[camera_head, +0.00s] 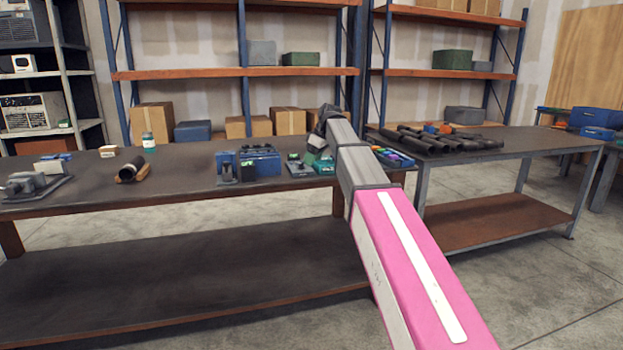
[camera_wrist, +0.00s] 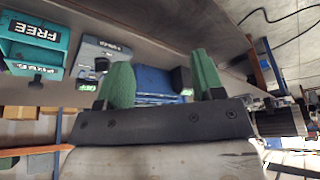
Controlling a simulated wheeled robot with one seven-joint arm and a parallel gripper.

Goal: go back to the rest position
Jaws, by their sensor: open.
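My gripper (camera_wrist: 163,78) shows in the wrist view with its two green fingers spread apart and nothing held between them. In the head view my pink and grey arm reaches forward over the long dark bench (camera_head: 90,215), and my gripper (camera_head: 318,145) at its end is small and partly hidden by the wrist. A dark pipe piece (camera_head: 130,168) lies on a brown cradle on the left part of this bench, well away from my gripper.
A blue box (camera_head: 262,161) stands left of my gripper. Teal bins (camera_wrist: 38,42) marked FREE show in the wrist view. A second bench (camera_head: 490,150) at the right holds several dark pipes (camera_head: 440,138). A grey fixture (camera_head: 28,184) sits at the far left. Shelves stand behind.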

